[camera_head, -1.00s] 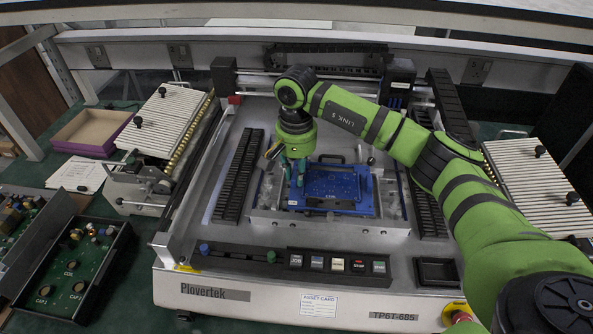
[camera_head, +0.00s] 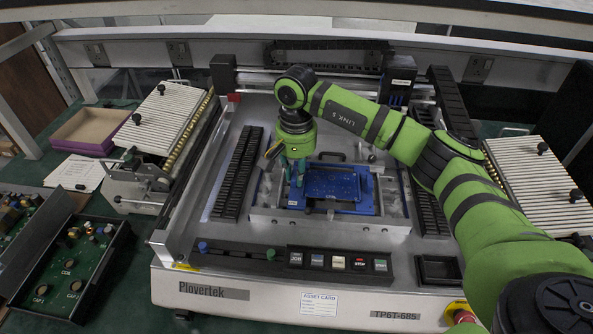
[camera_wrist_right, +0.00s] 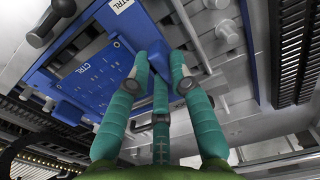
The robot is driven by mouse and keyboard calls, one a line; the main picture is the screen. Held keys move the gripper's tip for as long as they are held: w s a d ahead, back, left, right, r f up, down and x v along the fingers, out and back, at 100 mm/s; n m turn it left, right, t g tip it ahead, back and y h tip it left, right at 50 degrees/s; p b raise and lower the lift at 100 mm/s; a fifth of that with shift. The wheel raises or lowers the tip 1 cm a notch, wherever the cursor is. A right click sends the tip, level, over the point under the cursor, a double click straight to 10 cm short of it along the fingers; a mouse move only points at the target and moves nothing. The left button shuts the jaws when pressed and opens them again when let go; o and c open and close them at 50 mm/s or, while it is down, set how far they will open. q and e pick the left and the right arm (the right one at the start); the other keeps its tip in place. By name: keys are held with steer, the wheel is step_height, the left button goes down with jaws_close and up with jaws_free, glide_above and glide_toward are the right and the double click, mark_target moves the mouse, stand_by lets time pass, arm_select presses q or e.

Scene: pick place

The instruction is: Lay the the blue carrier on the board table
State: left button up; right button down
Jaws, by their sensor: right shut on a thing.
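The blue carrier (camera_head: 335,186) is a flat blue plate with a board-like panel marked CTRL. It lies over the board table (camera_head: 265,216), the grey metal frame in the middle of the machine, and looks roughly level. Whether it touches the table everywhere I cannot tell. My right gripper (camera_head: 294,176) is at the carrier's left edge, with its teal fingers shut on a blue tab of it. In the right wrist view the fingers (camera_wrist_right: 160,75) close around that tab, and the carrier (camera_wrist_right: 75,75) fills the upper left. My left gripper is not in view.
Black slotted racks (camera_head: 238,175) flank the table. A row of buttons (camera_head: 338,263) runs along the machine's front. Ribbed feeder units stand left (camera_head: 165,120) and right (camera_head: 540,183). An open case with a green circuit board (camera_head: 70,265) lies at lower left.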

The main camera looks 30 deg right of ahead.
steer(key=shift+f, duration=0.15)
steer(key=c, duration=1)
jaws_free()
steer(key=shift+c, duration=0.2)
steer(key=shift+c, duration=0.4)
steer(key=shift+c, duration=1.4)
steer(key=shift+r+p, duration=1.75)
steer(key=shift+r, duration=1.75)
